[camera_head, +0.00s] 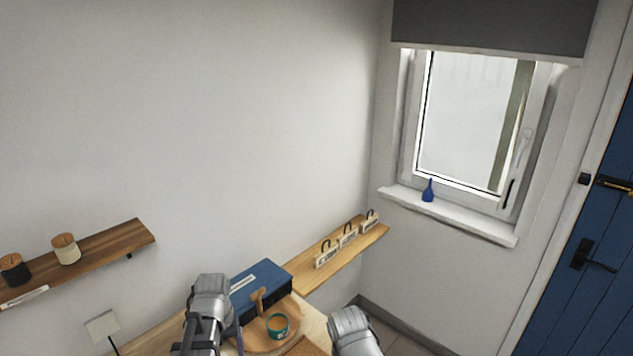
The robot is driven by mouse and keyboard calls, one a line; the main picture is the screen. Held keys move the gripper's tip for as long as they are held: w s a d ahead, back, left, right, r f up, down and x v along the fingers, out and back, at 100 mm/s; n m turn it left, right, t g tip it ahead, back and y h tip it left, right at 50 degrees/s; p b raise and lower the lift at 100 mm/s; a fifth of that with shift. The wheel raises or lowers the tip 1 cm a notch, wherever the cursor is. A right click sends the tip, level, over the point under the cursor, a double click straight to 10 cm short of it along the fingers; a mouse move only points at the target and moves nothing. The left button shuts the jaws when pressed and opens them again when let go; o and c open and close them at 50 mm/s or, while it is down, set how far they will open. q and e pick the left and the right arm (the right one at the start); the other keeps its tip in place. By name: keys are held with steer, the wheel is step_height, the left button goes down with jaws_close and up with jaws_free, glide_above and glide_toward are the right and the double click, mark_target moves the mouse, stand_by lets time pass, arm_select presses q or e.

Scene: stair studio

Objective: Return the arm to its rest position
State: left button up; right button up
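My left arm shows as a silver link (210,292) at the bottom, left of the centre, in front of the wooden desk. Black parts (197,335) hang below this link and run to the lower edge of the picture. I cannot make out two fingertips there, nor whether they hold anything. My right arm shows only as a rounded silver link (352,332) at the bottom edge, right of the desk. Its gripper is out of the picture.
A blue box (262,278), a round wooden board and a teal cup (278,326) stand close beside my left arm. A shelf (130,240) with two jars is at left. A wooden ledge (345,258) runs behind. A blue vase (428,191) stands on the windowsill.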

arm_select(q)
steer(key=s+d+f+m+b, duration=0.2)
steer(key=s+d+m, duration=0.1)
steer(key=d, duration=0.6)
steer(key=s+d+f+m+y+b, duration=0.1)
steer(key=s+d+f+m+b, duration=0.1)
steer(key=s+d, duration=0.3)
steer(key=shift+d+f+m+b, duration=0.35)
steer(key=shift+d+f+m, duration=0.25)
steer(key=shift+d, duration=1.8)
steer(key=shift+f, duration=0.1)
